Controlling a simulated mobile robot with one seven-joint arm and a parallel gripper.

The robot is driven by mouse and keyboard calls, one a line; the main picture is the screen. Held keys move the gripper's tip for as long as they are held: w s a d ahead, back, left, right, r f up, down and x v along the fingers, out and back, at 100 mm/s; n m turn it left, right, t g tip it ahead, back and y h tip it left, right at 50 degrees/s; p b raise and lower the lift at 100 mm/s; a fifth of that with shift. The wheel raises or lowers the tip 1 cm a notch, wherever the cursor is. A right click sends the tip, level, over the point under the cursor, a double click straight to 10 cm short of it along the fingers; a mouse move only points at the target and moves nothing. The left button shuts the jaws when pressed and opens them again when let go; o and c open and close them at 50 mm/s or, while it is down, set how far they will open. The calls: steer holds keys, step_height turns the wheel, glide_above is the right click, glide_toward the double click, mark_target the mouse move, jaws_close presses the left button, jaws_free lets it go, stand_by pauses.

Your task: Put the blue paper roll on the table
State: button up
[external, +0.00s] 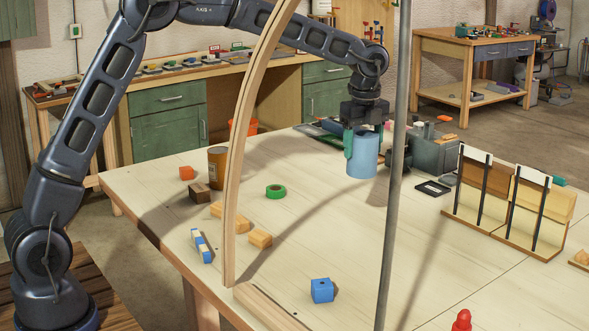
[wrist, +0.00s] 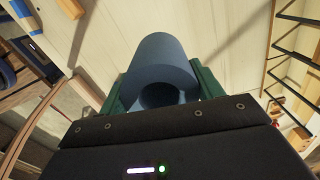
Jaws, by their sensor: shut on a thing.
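The blue paper roll (external: 362,156) is upright between the fingers of my gripper (external: 364,142) at the back of the table. My gripper points down and is shut on the roll, with a green finger on its left side. In the wrist view the blue roll (wrist: 164,66) shows its hollow end between the two green fingers (wrist: 158,88). The wooden table (external: 330,240) is under it. I cannot tell whether the roll's lower end touches the table top.
A bent lath (external: 244,130) and a grey pole (external: 397,150) stand in front of the table. A grey machine (external: 434,152) stands right of the roll. The middle is mostly clear.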

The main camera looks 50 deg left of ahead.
steer(key=s+d+m, duration=0.2)
steer(key=s+d, duration=0.2)
steer(key=d, duration=0.8)
steer(key=s+d+m, duration=0.3)
steer(key=s+d, duration=0.1)
steer(key=d, duration=0.9)
steer(key=s+d+m, duration=0.2)
steer(key=s+d, duration=0.2)
steer(key=d, duration=0.8)
step_height(320, 180, down, 19)
steer(key=shift+s+f, duration=0.1)
steer(key=shift+f, duration=0.1)
steer(key=o, duration=1)
steer(key=shift+f, duration=0.1)
steer(key=shift+o, duration=0.2)
